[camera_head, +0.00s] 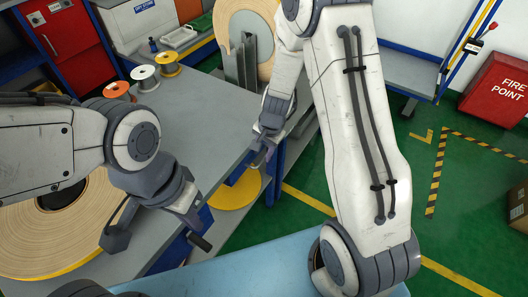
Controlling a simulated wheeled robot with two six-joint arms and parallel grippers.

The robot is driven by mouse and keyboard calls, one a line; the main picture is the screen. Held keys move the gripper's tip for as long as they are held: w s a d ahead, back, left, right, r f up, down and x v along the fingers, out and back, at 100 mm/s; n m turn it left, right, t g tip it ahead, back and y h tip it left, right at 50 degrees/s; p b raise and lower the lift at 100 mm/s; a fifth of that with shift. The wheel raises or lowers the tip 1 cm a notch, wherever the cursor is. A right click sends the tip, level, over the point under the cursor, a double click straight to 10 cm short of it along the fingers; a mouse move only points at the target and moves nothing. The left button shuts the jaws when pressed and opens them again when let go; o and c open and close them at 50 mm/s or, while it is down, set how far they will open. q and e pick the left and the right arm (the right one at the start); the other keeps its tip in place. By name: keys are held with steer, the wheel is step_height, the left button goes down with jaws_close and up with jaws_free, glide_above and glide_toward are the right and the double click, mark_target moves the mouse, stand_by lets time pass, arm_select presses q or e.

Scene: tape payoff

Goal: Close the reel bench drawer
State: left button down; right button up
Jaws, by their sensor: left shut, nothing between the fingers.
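The reel bench (185,98) has a grey top and a blue frame, and its front side faces the lower right. I cannot make out the drawer clearly; my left arm covers part of the bench front, so I cannot tell how far the drawer stands out. My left gripper (198,238) is shut and empty, pointing down by the front edge of the bench. My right gripper (263,156) hangs near the bench's right edge, beyond the left one. Its fingers are small and dark, and I cannot tell whether they are open.
A large tape reel (70,225) lies on the bench at left. Small spools (145,75) stand at the back. A yellow-rimmed reel (238,188) sits low beside the bench. A red fire point box (498,90) stands at right.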

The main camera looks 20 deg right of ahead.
steer(key=shift+s+d, duration=0.1)
steer(key=shift+d, duration=0.05)
steer(key=shift+r, duration=0.25)
step_height(320, 180, up, 10)
steer(key=s+d+p, duration=0.1)
steer(key=p, duration=0.3)
steer(key=shift+s, duration=0.2)
steer(key=shift+f, duration=0.15)
